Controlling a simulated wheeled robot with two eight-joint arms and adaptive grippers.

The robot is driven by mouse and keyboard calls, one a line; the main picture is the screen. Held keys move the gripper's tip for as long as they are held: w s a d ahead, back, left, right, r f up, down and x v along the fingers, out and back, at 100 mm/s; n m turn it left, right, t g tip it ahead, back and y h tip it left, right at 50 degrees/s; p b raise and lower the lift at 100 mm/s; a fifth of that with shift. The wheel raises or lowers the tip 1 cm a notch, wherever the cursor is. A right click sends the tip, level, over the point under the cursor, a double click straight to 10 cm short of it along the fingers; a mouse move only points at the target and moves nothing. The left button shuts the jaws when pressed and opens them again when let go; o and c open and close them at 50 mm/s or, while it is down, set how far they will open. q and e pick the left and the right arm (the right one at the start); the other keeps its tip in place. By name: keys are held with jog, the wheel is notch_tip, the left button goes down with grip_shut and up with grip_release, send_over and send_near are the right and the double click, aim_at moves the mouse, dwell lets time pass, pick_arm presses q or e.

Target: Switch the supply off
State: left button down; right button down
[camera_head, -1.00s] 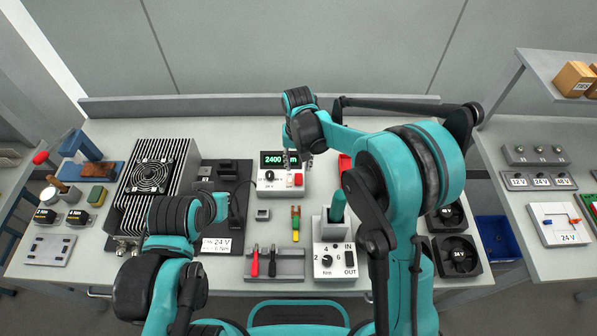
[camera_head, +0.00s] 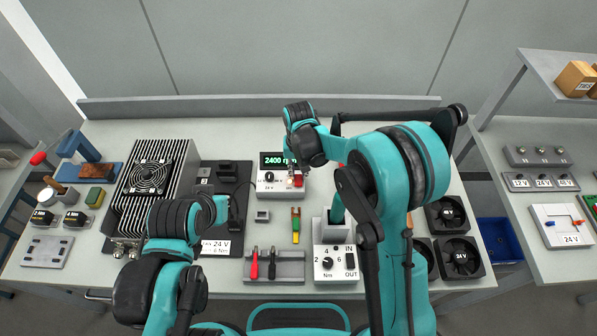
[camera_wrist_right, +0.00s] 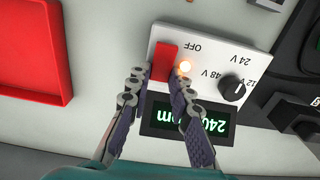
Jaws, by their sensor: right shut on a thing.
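The supply (camera_head: 267,190) is a white box with a green display (camera_head: 272,159) reading 2400 rpm, a black knob and a red switch (camera_head: 298,182). In the right wrist view it appears upside down, with the red switch (camera_wrist_right: 164,62) beside the OFF label and a glowing orange lamp (camera_wrist_right: 185,67). The knob (camera_wrist_right: 232,88) has 12 V, 24 V and 48 V around it. My right gripper (camera_wrist_right: 156,80) has its fingers on either side of the red switch, shut on it; it also shows in the head view (camera_head: 295,172). My left gripper's fingers are not visible.
A red tray (camera_wrist_right: 35,55) lies beside the supply. A finned heatsink with a fan (camera_head: 150,178) stands left. A rack with red and black tools (camera_head: 275,280) and a torque setter (camera_head: 335,262) are in front. Fans (camera_head: 460,257) lie at right.

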jog(key=t, duration=0.1)
jog(key=s+t+b, duration=0.1)
jog(key=shift+t, duration=0.3)
jog(key=shift+r+t+b, duration=0.1)
jog(key=shift+t+b, duration=0.25)
jog(key=shift+t, duration=0.25)
jog(key=c, duration=1.4)
grip_release()
jog(key=shift+o, duration=0.2)
jog(key=shift+r, duration=0.15)
jog(key=v, duration=1.1)
jog(key=shift+s+r, duration=0.15)
jog(key=shift+r, duration=0.2)
